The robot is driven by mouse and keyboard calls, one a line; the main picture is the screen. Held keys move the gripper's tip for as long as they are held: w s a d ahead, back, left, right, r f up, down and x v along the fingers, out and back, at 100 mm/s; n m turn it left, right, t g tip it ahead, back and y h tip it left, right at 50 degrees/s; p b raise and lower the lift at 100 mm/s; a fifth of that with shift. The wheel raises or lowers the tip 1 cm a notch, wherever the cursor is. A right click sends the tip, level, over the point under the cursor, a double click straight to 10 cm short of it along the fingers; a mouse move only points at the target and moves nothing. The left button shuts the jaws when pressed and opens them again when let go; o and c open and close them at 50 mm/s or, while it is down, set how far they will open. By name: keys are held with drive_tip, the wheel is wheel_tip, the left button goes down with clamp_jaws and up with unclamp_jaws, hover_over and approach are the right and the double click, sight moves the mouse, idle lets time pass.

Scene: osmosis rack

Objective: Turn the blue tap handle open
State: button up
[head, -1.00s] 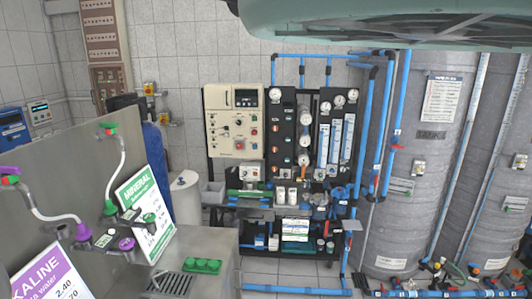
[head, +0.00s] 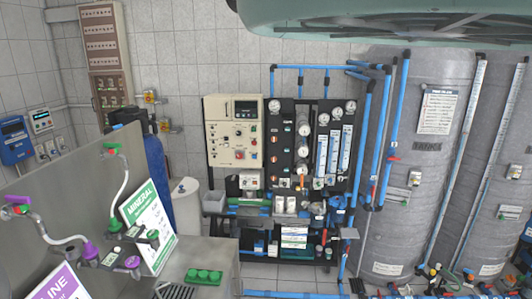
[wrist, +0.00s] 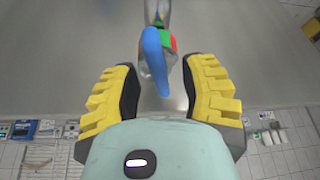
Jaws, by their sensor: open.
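The blue tap handle (wrist: 155,58) shows in the wrist view as a rounded blue lever at the upper middle. Red and green parts and a grey metal tap body (wrist: 156,14) lie behind and above it. My gripper (wrist: 163,88) is open, with its yellow ribbed fingers on either side. The blue handle's near end lies around the gap between the fingertips, and I see no clear contact. I cannot tell the depth between them. In the head view my fingers do not show, and I cannot pick out the blue handle.
In the head view a steel counter (head: 205,253) at left carries taps, a mineral sign (head: 148,222) and green caps (head: 203,276). A rack with gauges and blue pipes (head: 308,150) stands against the tiled wall. Large grey tanks (head: 430,190) stand at right.

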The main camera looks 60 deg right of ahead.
drive_tip(key=shift+f, duration=0.1)
idle(0.3)
clamp_jaws()
